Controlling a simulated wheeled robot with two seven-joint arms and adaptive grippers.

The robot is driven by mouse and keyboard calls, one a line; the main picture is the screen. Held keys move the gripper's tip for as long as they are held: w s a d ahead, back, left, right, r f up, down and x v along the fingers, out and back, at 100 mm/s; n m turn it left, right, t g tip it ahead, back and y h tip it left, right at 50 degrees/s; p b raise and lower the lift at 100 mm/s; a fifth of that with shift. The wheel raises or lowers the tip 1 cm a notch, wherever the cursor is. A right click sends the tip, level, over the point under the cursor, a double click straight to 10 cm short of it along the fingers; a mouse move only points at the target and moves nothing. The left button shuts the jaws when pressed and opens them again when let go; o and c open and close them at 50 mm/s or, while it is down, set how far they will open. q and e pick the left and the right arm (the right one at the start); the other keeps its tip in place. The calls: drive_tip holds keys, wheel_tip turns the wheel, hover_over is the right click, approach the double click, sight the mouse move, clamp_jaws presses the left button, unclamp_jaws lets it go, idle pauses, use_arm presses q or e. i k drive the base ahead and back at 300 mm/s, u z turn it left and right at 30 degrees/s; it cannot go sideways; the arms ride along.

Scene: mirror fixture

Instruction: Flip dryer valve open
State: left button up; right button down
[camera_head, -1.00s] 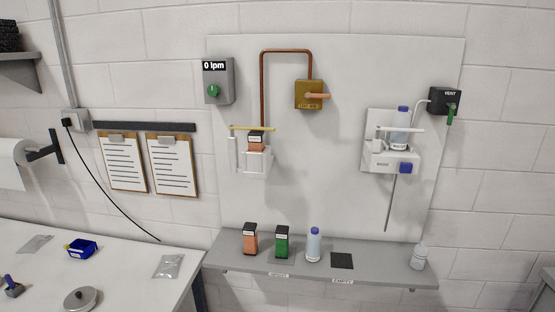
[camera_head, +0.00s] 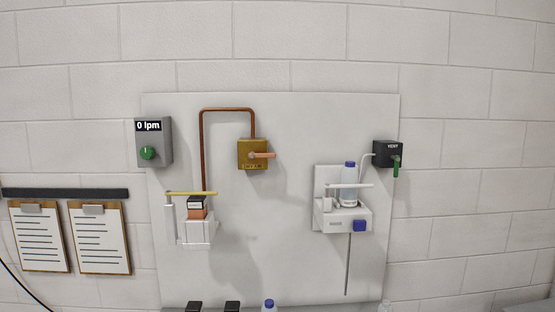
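A brass-coloured valve box (camera_head: 253,154) is on the white wall panel, with a copper pipe entering its top. The small label on the box is too blurred to read surely. The pipe runs left and down towards a white holder (camera_head: 197,231) with a black-and-orange cartridge (camera_head: 197,208) in it. A yellow bar (camera_head: 191,193) lies level across the top of this holder. A grey box (camera_head: 154,142) with a green knob reads "0 lpm". Neither of my grippers is in view.
A white unit (camera_head: 342,217) with a clear bottle (camera_head: 349,187) and a blue button is on the panel's right. A black VENT box (camera_head: 387,154) has a green lever pointing down. Clipboards (camera_head: 39,237) hang at left. Tops of items show at the bottom edge.

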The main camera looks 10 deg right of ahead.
sight(252, 155)
drive_tip(key=z, duration=0.1)
drive_tip(key=i, duration=0.35)
drive_tip(key=k, duration=0.5)
drive_tip(key=u, duration=0.55)
drive_tip(key=i, duration=0.7)
drive_tip(key=z, duration=1.6)
